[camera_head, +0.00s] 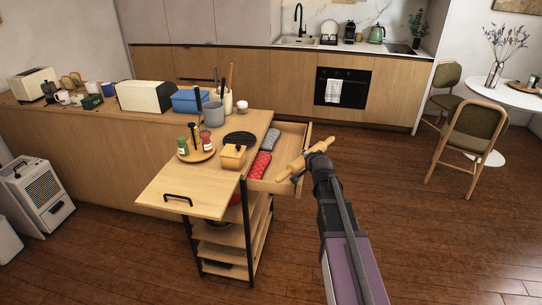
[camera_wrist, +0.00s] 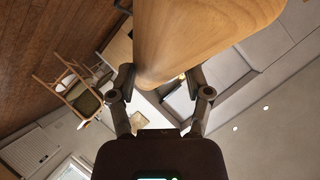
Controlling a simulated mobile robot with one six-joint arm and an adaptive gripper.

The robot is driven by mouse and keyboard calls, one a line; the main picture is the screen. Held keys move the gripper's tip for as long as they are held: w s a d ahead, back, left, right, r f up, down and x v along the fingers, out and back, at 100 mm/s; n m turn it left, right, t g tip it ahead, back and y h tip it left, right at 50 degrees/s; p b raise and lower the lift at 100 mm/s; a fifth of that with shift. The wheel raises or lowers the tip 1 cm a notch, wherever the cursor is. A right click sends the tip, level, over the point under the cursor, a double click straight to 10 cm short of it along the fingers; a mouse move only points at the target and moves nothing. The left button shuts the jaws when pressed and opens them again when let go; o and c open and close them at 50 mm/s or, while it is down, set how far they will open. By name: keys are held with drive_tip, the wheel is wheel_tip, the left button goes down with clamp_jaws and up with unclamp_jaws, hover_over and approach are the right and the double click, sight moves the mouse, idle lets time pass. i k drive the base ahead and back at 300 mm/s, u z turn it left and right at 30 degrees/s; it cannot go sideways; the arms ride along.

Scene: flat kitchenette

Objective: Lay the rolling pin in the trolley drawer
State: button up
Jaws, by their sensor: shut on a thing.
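The rolling pin (camera_head: 308,158) is pale wood with narrow handles. My gripper (camera_head: 302,172) is shut on it and holds it tilted at the right edge of the trolley drawer. In the wrist view the pin (camera_wrist: 185,35) looms large at the top, with my gripper's fingers (camera_wrist: 165,88) on either side. The trolley drawer (camera_head: 291,135) is pulled open to the right. A red patterned cloth item (camera_head: 259,166) and a grey one (camera_head: 270,139) lie along its left part. I cannot tell whether the pin touches the drawer's wall.
A wooden leaf (camera_head: 190,192) sticks out in front. Open floor (camera_head: 430,240) lies to the right, with chairs (camera_head: 471,133) beyond.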

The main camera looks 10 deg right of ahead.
sight(280, 156)
drive_tip(key=z, duration=0.05)
drive_tip(key=i, duration=1)
drive_tip(key=u, duration=0.05)
